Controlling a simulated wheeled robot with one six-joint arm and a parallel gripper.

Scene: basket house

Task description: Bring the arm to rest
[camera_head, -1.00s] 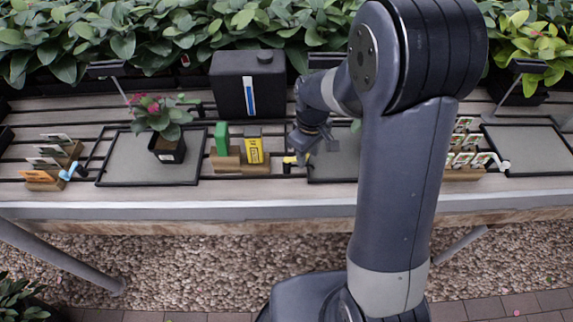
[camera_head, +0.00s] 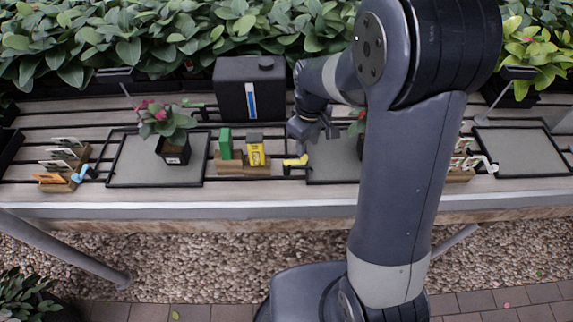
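My gripper (camera_head: 314,126) hangs above the bench at the left edge of the middle grey mat (camera_head: 330,169), just behind a small yellow valve handle (camera_head: 296,160). It appears apart from the handle. The fingers are small and partly seen, and I cannot tell how wide they stand.
A potted pink-flowered plant (camera_head: 173,150) stands on the left mat (camera_head: 130,165). A wooden block (camera_head: 240,168) holds a green and a yellow box. A black tank (camera_head: 250,90) stands behind. Card holders sit at far left (camera_head: 62,184) and right (camera_head: 462,174). The right mat (camera_head: 520,150) is bare.

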